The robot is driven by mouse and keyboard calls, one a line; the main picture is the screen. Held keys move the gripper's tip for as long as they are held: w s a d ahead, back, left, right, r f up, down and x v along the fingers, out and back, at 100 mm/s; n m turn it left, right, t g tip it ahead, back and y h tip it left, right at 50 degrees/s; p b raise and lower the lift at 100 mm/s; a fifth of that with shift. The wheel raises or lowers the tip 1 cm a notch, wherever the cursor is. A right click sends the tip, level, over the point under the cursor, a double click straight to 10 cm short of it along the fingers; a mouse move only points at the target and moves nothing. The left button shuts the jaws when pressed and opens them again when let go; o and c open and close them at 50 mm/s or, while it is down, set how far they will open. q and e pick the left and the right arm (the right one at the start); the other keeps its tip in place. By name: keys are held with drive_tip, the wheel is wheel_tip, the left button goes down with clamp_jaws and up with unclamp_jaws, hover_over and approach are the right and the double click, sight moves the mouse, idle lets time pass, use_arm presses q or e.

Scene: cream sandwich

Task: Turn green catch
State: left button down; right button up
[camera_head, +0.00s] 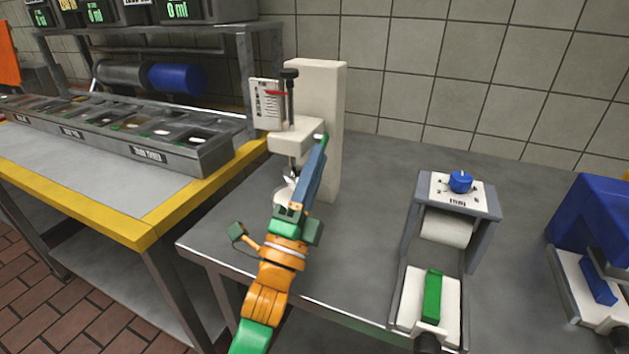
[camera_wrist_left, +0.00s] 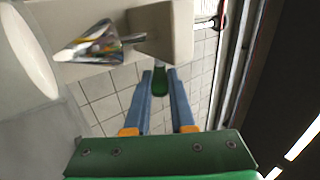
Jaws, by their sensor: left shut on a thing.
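The green catch (camera_wrist_left: 160,82) sits between the two blue fingertips of my left gripper (camera_wrist_left: 160,76) in the wrist view. In the head view only a bit of green (camera_head: 323,137) shows at the side of the cream machine head (camera_head: 292,137). My left gripper (camera_head: 319,158) reaches up from the front with its blue fingers against that side, shut on the catch. Most of the catch is hidden by the fingers in the head view. The machine's pointed metal tool (camera_wrist_left: 90,46) hangs beside the fingers. My right gripper is not in view.
A white cup (camera_head: 281,197) stands under the machine, partly behind my gripper. A tall cream column (camera_head: 325,90) rises behind the head. A grey press with a blue knob (camera_head: 460,182) and a blue machine (camera_head: 590,220) stand to the right. A yellow-edged table (camera_head: 140,232) is left.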

use_arm(q)
drive_tip(key=shift+r, duration=0.1)
idle(0.3)
drive_tip(key=c, duration=0.8)
unclamp_jaws()
drive_tip(key=shift+o, duration=0.2)
